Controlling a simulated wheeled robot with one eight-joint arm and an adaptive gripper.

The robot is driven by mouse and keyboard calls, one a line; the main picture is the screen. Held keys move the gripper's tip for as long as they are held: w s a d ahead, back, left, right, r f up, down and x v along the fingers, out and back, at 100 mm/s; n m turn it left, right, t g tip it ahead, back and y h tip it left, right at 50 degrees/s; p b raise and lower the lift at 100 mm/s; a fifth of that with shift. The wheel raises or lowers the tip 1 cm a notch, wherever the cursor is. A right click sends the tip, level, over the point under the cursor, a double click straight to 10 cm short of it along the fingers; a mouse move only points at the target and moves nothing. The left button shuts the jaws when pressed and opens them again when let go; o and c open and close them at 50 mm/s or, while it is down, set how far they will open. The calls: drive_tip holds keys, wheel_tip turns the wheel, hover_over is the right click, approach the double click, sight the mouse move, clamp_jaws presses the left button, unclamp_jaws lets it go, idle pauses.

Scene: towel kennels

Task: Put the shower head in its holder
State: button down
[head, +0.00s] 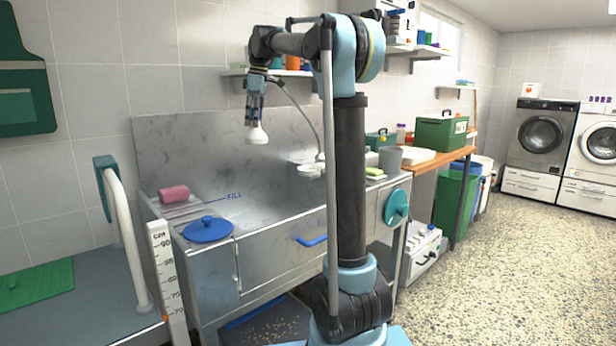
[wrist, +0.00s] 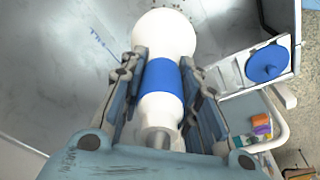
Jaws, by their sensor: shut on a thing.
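My gripper (head: 255,112) hangs over the steel tub and points down in the head view. It is shut on the shower head (head: 257,134), whose white round end sticks out below the fingers. In the wrist view the white shower head (wrist: 165,32) has a blue band, and the two fingers press on either side of that band. A grey hose (head: 301,108) curves from the gripper down towards the tub's right side. The shower head is clear of the tub floor. I cannot make out the holder for certain in either view.
A wall shelf (head: 232,73) is behind my gripper.

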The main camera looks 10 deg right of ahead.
drive_tip(key=w+d, duration=0.9)
drive_tip(key=d, duration=0.2)
drive_tip(key=shift+d, duration=0.2)
drive_tip(key=w+d, duration=0.9)
drive_tip(key=d, duration=0.2)
drive_tip(key=shift+d, duration=0.25)
idle(0.3)
drive_tip(key=shift+f, duration=2.3)
drive_tip(key=shift+f, duration=0.1)
drive_tip(key=shift+f, duration=1.85)
drive_tip(key=shift+f, duration=0.1)
